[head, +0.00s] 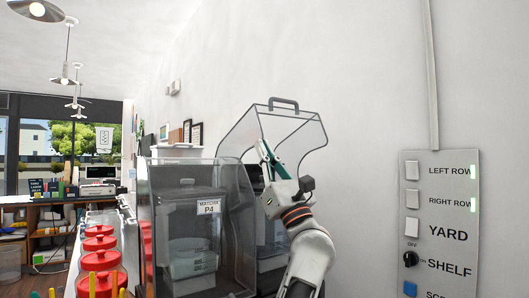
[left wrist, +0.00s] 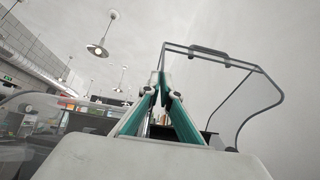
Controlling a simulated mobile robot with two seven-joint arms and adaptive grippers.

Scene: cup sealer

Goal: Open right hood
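The right hood (head: 290,133) is a clear cover with a dark rim, tilted up and open against the wall. Its grey handle (head: 283,102) is at its top edge; the handle also shows in the left wrist view (left wrist: 211,52). My left gripper (head: 264,150) is in front of the raised hood, below and left of the handle. In the left wrist view its teal fingers (left wrist: 160,88) come together at the tips, with nothing visible between them. Whether a finger touches the hood is unclear. My right gripper is in neither view.
Red-lidded containers (head: 100,260) line the counter at left. A switch panel (head: 438,225) is on the wall at right. Lamps hang from the ceiling. The wall beside the raised hood is bare.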

